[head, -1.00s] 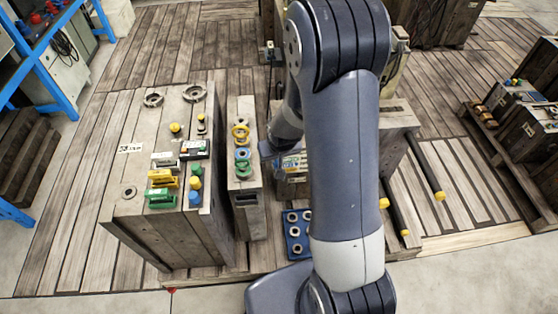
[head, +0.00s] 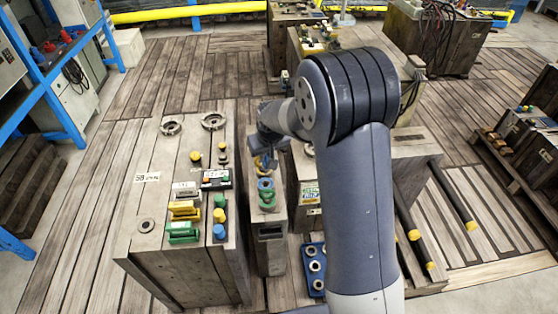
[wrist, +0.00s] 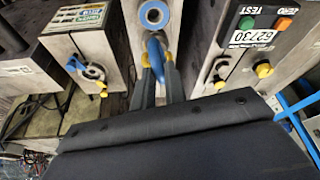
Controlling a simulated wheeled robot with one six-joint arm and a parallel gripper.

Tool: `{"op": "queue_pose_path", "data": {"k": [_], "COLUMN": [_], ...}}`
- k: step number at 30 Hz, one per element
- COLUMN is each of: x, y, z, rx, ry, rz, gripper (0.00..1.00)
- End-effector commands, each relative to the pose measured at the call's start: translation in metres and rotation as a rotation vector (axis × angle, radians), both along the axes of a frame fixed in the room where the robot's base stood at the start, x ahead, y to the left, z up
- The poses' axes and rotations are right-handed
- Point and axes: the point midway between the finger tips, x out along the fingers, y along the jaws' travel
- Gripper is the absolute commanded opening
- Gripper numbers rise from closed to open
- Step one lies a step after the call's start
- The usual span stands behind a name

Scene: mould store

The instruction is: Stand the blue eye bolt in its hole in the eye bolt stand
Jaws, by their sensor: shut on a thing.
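My gripper (head: 268,140) is at the far end of a narrow wooden block (head: 270,238), low over its top. In the wrist view its two dark fingers (wrist: 156,82) are shut on the blue eye bolt (wrist: 155,52). In the head view a blue ring (head: 265,184) and a green ring (head: 267,200) show on the block, which looks like the eye bolt stand.
A wide wooden block (head: 140,220) on the left carries coloured handles, knobs and a labelled box. A block with a green and white label (head: 310,192) stands close on the right. A blue tray (head: 305,285) with several pale rings lies low in front.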

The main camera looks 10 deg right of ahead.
Motion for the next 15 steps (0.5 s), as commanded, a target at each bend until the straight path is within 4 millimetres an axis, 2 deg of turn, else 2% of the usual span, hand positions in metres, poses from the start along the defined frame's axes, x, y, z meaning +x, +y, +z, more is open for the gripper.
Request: {"op": "queue_pose_path", "data": {"k": [8,15], "x": [0.002,0.002], "y": [0.003,0.003], "z": [-0.009,-0.029], "rx": [0.001,0.000], "ry": [-0.001,-0.001], "rz": [0.007,0.006], "gripper": [0.00,0.00]}}
